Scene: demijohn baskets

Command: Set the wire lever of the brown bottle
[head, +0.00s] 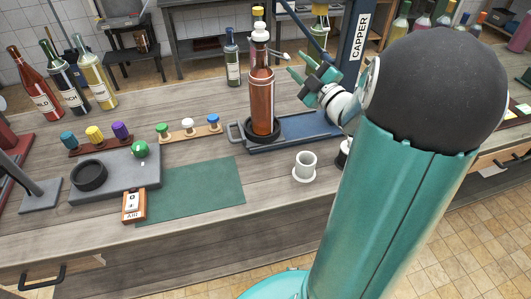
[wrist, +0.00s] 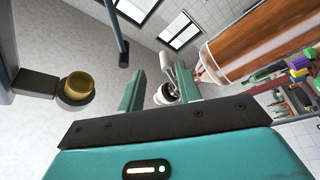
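The brown bottle (head: 262,100) stands upright in a dark ring on the blue capper base (head: 300,130) in the head view. A white stopper (head: 260,32) tops its neck, and a lever with a pale tip (head: 285,57) sticks out to the right. My gripper (head: 301,70) is just right of the neck, open and apparently empty. In the wrist view the bottle (wrist: 262,42) slants in from the upper right. The teal fingers (wrist: 156,80) are spread, with the white stopper (wrist: 162,95) showing beyond the gap. Contact with the lever cannot be told.
The blue capper post (head: 356,40) rises behind my gripper; its brass head (wrist: 77,88) shows in the wrist view. A white cup (head: 305,167) stands in front of the base. Coloured stoppers (head: 188,126) and a grey block (head: 110,178) are left.

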